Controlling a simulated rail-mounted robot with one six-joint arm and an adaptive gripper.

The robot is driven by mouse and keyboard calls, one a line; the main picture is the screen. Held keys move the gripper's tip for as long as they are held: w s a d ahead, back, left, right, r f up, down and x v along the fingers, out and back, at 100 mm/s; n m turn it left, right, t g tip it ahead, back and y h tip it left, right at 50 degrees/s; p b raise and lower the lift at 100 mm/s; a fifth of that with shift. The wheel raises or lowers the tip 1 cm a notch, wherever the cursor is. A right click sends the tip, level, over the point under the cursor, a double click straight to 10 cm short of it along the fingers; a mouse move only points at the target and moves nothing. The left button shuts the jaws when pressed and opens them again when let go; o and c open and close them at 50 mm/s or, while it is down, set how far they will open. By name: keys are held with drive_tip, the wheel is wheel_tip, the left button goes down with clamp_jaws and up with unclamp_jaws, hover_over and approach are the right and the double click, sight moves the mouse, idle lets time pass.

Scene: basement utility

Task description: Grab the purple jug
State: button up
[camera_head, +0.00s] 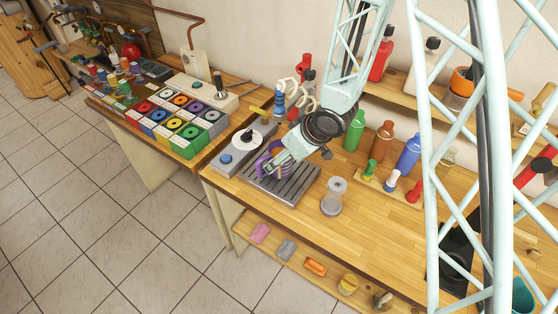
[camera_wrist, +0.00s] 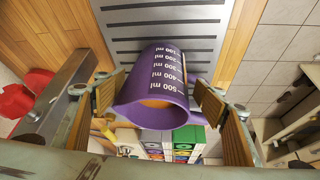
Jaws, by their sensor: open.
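The purple jug (camera_wrist: 157,85) has white millilitre marks and an orange inside. In the wrist view it lies between the two fingers of my gripper (camera_wrist: 160,105), with its open rim towards the camera. The gripper is open, with a finger pad on each side of the jug; I cannot tell whether either pad touches it. In the head view the jug (camera_head: 262,166) is at the left end of the grey slotted tray (camera_head: 283,184), partly hidden by my gripper (camera_head: 272,163).
A grey device with a white disc (camera_head: 247,140) stands just left of the tray. Green, brown and blue bottles (camera_head: 382,138) stand behind. Coloured boxes (camera_head: 180,120) fill the left table. The front right tabletop is mostly clear.

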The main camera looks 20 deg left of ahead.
drive_tip(key=shift+x, duration=0.75)
drive_tip(key=c, duration=1.3)
drive_tip(key=shift+r, duration=0.25)
drive_tip(key=shift+r+p, duration=0.35)
drive_tip(key=shift+r, duration=1.15)
drive_tip(key=shift+s+r, duration=0.1)
drive_tip(key=shift+s, duration=0.05)
drive_tip(key=s+d+b, duration=0.2)
drive_tip(key=s+d, duration=0.1)
drive_tip(key=s, duration=0.2)
drive_tip(key=s+d+r+b, duration=0.1)
drive_tip(key=s+d, duration=0.2)
drive_tip(key=s, duration=0.3)
drive_tip(key=shift+d+b, duration=0.35)
drive_tip(key=s+b, duration=0.1)
drive_tip(key=b, duration=0.3)
drive_tip(key=shift+s+d+r, duration=0.1)
drive_tip(key=shift+s+d, duration=0.05)
